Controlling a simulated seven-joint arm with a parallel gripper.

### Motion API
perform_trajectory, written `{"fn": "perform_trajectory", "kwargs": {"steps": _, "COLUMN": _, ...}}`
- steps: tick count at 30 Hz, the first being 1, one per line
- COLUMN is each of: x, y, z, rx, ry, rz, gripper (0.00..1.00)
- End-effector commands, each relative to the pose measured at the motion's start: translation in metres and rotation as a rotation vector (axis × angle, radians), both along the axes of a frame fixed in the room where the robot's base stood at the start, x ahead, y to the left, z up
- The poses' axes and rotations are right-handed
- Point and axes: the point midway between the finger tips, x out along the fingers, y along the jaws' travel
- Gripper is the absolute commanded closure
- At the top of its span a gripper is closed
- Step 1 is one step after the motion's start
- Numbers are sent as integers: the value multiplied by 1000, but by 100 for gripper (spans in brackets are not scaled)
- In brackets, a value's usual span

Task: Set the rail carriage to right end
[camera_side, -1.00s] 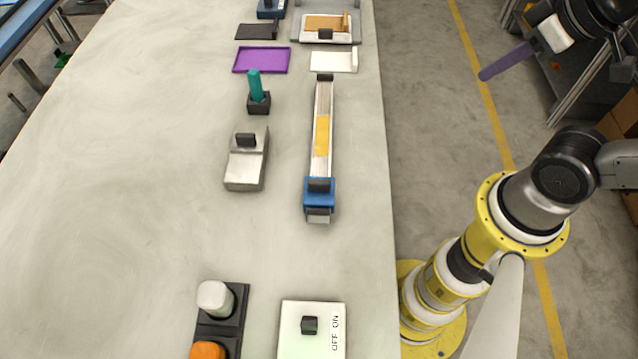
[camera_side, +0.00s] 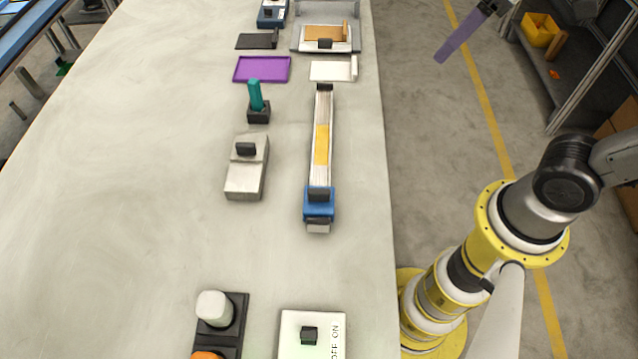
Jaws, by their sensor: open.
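The rail (camera_side: 324,105) is a long, narrow pale track with a yellow band at its middle. It lies near the table's right edge and runs away from the camera. The blue rail carriage (camera_side: 319,208), with a dark grip block on top, sits at the rail's near, lower end. A small dark block stands at the far end. My gripper (camera_side: 462,33) shows only in part at the top edge, as a purple finger-like piece beyond the table's right side. It is well apart from the carriage and touches nothing visible. The rest of it is out of frame.
A grey metal block with a dark knob (camera_side: 246,170) and a teal lever (camera_side: 256,95) stand left of the rail. A switch plate (camera_side: 297,332) lies nearer. A purple tray (camera_side: 262,68) and a white tray (camera_side: 330,70) lie beyond. The table's left side is clear.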

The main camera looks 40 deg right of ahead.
Motion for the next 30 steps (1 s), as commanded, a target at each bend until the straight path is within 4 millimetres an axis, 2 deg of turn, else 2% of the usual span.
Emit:
{"fn": "perform_trajectory", "kwargs": {"steps": 1, "x": 15, "y": 15, "z": 0, "rx": -8, "ry": 35, "rz": 54, "gripper": 54}}
{"fn": "perform_trajectory", "kwargs": {"steps": 3, "x": 31, "y": 36, "z": -1, "rx": -21, "ry": 78, "rz": 125, "gripper": 54}}
{"fn": "perform_trajectory", "kwargs": {"steps": 5, "x": 44, "y": 57, "z": -6, "rx": -34, "ry": 115, "rz": 188, "gripper": 54}}
{"fn": "perform_trajectory", "kwargs": {"steps": 9, "x": 66, "y": 111, "z": -24, "rx": -72, "ry": 201, "rz": 330, "gripper": 54}}
{"fn": "perform_trajectory", "kwargs": {"steps": 15, "x": 70, "y": 178, "z": -62, "rx": -131, "ry": 302, "rz": 491, "gripper": 54}}
{"fn": "perform_trajectory", "kwargs": {"steps": 18, "x": 63, "y": 197, "z": -79, "rx": -156, "ry": 338, "rz": 540, "gripper": 54}}
{"fn": "perform_trajectory", "kwargs": {"steps": 21, "x": 57, "y": 205, "z": -86, "rx": -168, "ry": 354, "rz": 567, "gripper": 54}}
{"fn": "perform_trajectory", "kwargs": {"steps": 26, "x": 55, "y": 205, "z": -97, "rx": -170, "ry": 355, "rz": 571, "gripper": 54}}
{"fn": "perform_trajectory", "kwargs": {"steps": 30, "x": 55, "y": 205, "z": -120, "rx": -170, "ry": 356, "rz": 569, "gripper": 54}}
